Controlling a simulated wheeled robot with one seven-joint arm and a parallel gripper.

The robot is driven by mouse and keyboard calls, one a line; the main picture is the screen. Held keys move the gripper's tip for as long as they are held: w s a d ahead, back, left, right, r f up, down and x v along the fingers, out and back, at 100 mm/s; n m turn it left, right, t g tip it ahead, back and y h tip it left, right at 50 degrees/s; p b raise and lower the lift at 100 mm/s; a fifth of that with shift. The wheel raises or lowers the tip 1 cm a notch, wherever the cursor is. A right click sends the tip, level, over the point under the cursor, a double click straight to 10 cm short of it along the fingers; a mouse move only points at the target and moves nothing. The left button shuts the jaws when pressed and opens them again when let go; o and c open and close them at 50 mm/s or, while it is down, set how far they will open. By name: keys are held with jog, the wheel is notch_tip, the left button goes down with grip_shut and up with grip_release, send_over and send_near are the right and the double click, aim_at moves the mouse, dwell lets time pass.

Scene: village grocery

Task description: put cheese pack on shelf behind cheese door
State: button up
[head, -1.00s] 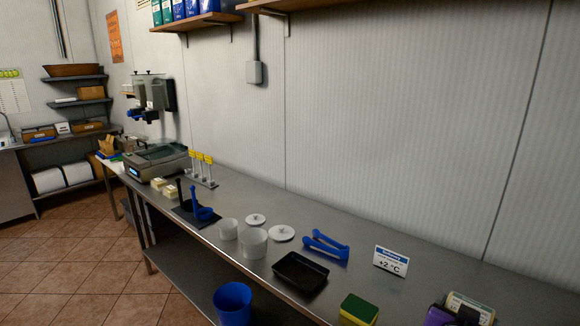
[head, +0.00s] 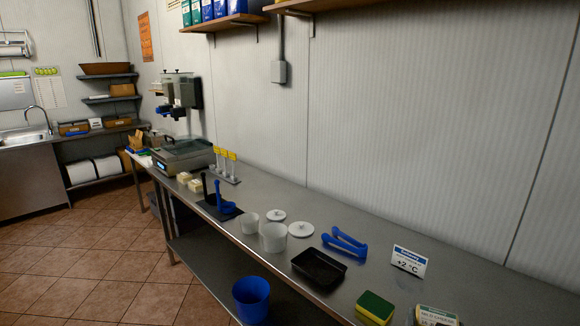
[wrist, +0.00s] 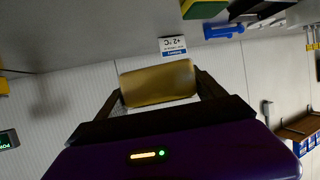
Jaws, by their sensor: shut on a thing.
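The cheese pack (wrist: 157,84) is a gold-yellow block held between the two dark fingers of my gripper (wrist: 158,88) in the wrist view. In the head view the pack's label (head: 437,316) shows at the bottom edge, reading something like "mild cheese", and most of my gripper is cut off below the picture. The pack is off the counter, near the +2 °C card. No cheese door and no shelf behind one can be made out in either view.
A steel counter (head: 375,283) runs along the wall. On it are a temperature card (head: 409,261), a yellow-green sponge (head: 375,308), a black tray (head: 318,267), blue tongs (head: 344,243), white tubs with lids and a scale (head: 183,155). A blue bucket (head: 251,299) stands below. Tiled floor is clear at left.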

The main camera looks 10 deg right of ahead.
jog(key=s+a+f+n+t+y, duration=0.1)
jog(key=s+a+f+n+y, duration=0.2)
jog(key=f, duration=0.7)
jog(key=s+a+f+n+t+y, duration=0.1)
jog(key=s+a+f+n+y, duration=0.2)
jog(key=s+a+f, duration=0.4)
jog(key=a+f+y, duration=0.1)
jog(key=a+f, duration=0.2)
jog(key=a, duration=0.2)
jog(key=shift+s+a+f+n, duration=0.15)
jog(key=shift+s+a+n, duration=0.15)
